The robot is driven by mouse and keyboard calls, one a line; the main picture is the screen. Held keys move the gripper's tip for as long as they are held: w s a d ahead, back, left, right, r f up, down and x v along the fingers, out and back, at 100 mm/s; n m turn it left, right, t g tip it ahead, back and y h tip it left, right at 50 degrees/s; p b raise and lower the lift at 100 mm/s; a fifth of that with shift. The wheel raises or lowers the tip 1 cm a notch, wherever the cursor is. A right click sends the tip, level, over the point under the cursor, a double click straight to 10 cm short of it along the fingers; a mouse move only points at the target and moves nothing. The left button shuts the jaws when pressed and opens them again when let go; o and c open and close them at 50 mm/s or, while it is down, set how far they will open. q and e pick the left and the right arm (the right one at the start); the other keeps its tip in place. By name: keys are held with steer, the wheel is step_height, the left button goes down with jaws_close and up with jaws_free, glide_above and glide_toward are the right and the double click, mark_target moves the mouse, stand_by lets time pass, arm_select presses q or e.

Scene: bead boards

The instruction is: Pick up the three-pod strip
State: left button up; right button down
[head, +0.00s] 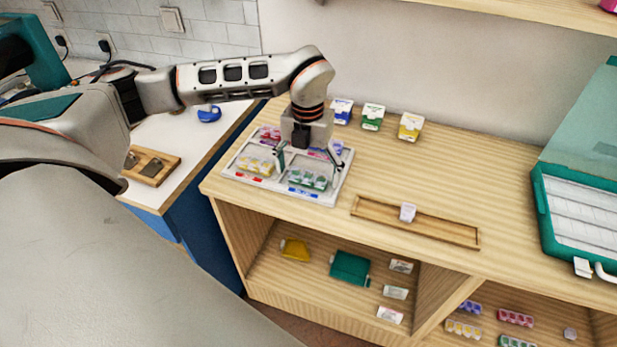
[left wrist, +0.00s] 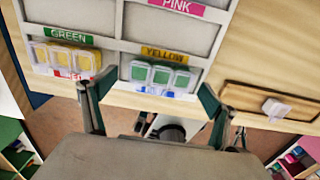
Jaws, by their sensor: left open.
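A green strip (head: 307,179) lies in the front right compartment of the pale sorting tray (head: 229,170). In the left wrist view, three pods show on this green strip (left wrist: 160,76), behind which is a label reading YELLOW. A yellow strip (head: 256,167), also with three pods visible in the left wrist view (left wrist: 67,58), lies in the compartment to its left, by a label reading GREEN. My left gripper (head: 308,161) is open and empty above the tray, its fingers on either side of the green strip in the picture. My right gripper is out of view.
A wooden tray (head: 452,232) with a small white block (head: 407,212) stands right of the sorting tray. Small blue, green and yellow boxes (head: 410,127) stand behind. A teal case (head: 546,225) is at the right. More strips lie on the lower shelf. The counter between is clear.

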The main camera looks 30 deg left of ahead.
mark_target(308, 176)
arm_select(q)
steer(key=shift+f, duration=0.55)
steer(key=c, duration=1.2)
steer(key=shift+r, duration=0.15)
step_height(308, 176, up, 20)
steer(key=shift+f, duration=0.1)
